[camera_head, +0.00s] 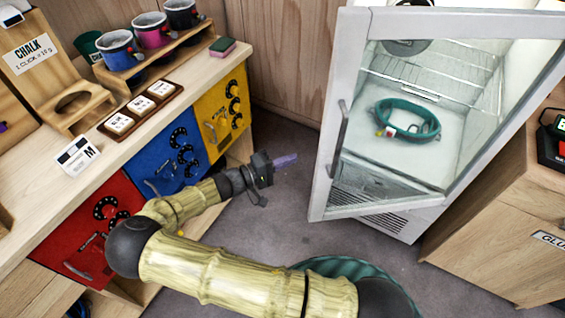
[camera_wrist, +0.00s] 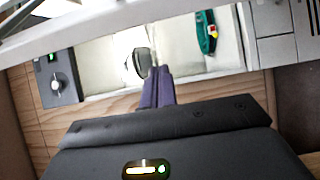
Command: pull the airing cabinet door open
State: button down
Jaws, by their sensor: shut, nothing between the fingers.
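The airing cabinet (camera_head: 399,221) stands at the right, white with a glass-fronted door (camera_head: 324,170). The door is ajar: its free left edge stands out from the cabinet body, with a grey upright handle (camera_head: 340,137) on it. A teal looped item (camera_head: 436,130) lies inside on the cabinet floor, and it also shows in the wrist view (camera_wrist: 205,35). My gripper (camera_head: 291,159) is left of the door's free edge, apart from the handle in the picture. Its purple fingers (camera_wrist: 158,82) are together and empty.
A wooden counter (camera_head: 180,90) with red, blue and yellow drawer fronts runs along the left, holding mugs and a chalk stand. A wooden cabinet (camera_head: 490,215) stands at the right. Grey floor (camera_head: 285,220) is open between them. A teal ribbed round thing (camera_head: 350,268) is partly behind my arm.

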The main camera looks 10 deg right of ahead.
jog(key=s+d+p, duration=0.1)
jog(key=s+d, duration=0.1)
jog(key=d, duration=0.4)
dwell(0.3)
dwell(0.3)
